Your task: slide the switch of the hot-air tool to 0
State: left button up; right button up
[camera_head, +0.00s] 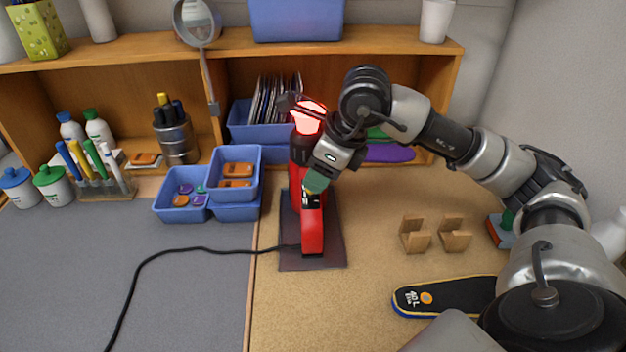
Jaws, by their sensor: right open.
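The red hot-air tool (312,232) stands on a dark mat (328,258), with its nozzle end (308,118) glowing red at the top. A black cable runs from its base to the left. The switch (309,198) is on the handle's front, a small dark patch with light marks, too small to read its position. My right gripper (315,184) reaches in from the right, its greenish fingertips just above the switch. It is open; whether it touches the tool I cannot tell. My left gripper is not in view.
An insole (450,296) lies at front right, near two wooden holders (415,236). Blue bins (182,206) stand left of the tool. A wooden shelf (110,50) with a blue box runs behind. The grey mat at left is clear except for the cable.

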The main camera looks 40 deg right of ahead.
jog(key=shift+x, duration=1.5)
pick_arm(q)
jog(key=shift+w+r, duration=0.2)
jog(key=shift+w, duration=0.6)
pick_arm(e)
grip_shut()
